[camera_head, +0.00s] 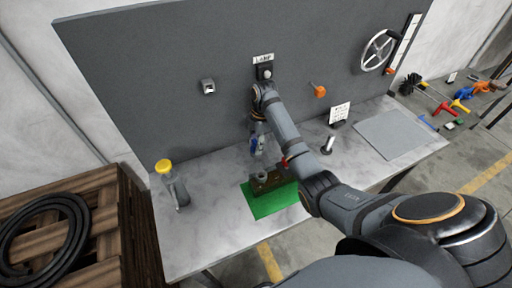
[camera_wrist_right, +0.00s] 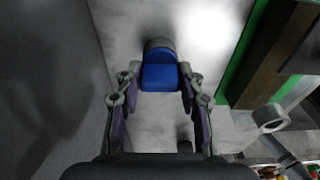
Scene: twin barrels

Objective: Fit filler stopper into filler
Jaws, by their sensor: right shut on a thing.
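My right gripper (camera_head: 258,148) is above the table, behind the green mat. It is shut on a blue piece with a rounded grey end, which looks like the filler stopper (camera_wrist_right: 159,74). In the right wrist view the stopper sits between the two fingertips of the gripper (camera_wrist_right: 158,88). A brown block (camera_head: 268,183) lies on the green mat (camera_head: 275,204) and has a grey ring-shaped neck, apparently the filler (camera_head: 262,176). The neck also shows in the right wrist view (camera_wrist_right: 270,119), to the right of the stopper and apart from it. My left gripper is out of view.
A grey panel (camera_head: 180,50) rises behind the table. A small upright cylinder (camera_head: 328,145), a sign (camera_head: 340,112) and a grey flat mat (camera_head: 394,135) are at the right. The left table part is mostly clear.

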